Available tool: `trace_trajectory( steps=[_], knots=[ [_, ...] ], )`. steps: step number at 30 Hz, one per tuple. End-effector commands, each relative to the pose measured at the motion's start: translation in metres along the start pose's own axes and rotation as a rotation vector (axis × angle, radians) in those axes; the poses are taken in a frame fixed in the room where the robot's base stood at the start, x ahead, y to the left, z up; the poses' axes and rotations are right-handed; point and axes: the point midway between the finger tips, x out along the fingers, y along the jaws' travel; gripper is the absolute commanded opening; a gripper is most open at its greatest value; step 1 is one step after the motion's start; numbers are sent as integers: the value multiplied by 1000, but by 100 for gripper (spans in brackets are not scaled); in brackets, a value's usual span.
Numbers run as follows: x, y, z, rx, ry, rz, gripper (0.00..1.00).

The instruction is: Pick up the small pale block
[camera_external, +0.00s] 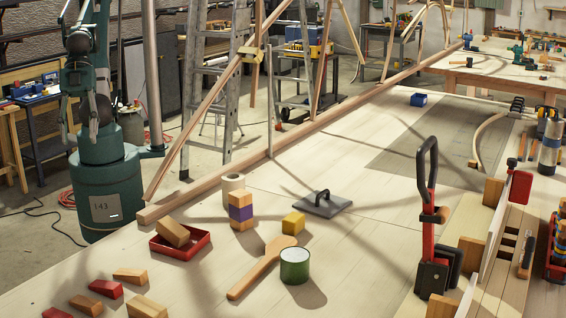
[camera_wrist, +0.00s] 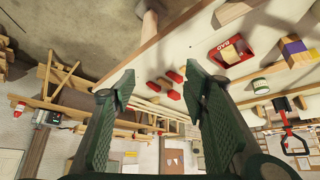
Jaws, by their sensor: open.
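Several small wooden blocks could be the small pale one; I cannot tell which. In the external view, a pale tan block (camera_external: 147,306) lies at the front left, near a smaller wedge-like tan block (camera_external: 130,275) and red and brown pieces. Another tan block (camera_external: 173,232) leans in a red tray (camera_external: 205,243); the tray also shows in the wrist view (camera_wrist: 243,44).
A long timber beam (camera_external: 300,133) edges the bench. A red-and-black clamp (camera_external: 430,220) stands upright at right.

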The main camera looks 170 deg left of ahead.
Motion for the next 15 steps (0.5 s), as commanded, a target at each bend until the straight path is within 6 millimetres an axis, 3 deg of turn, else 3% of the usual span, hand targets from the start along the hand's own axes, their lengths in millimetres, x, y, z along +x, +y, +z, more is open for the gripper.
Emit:
trace_trajectory(
  steps=[15],
  knots=[
    [16, -25, -32, -100, -79, -30, 44]
  ],
)
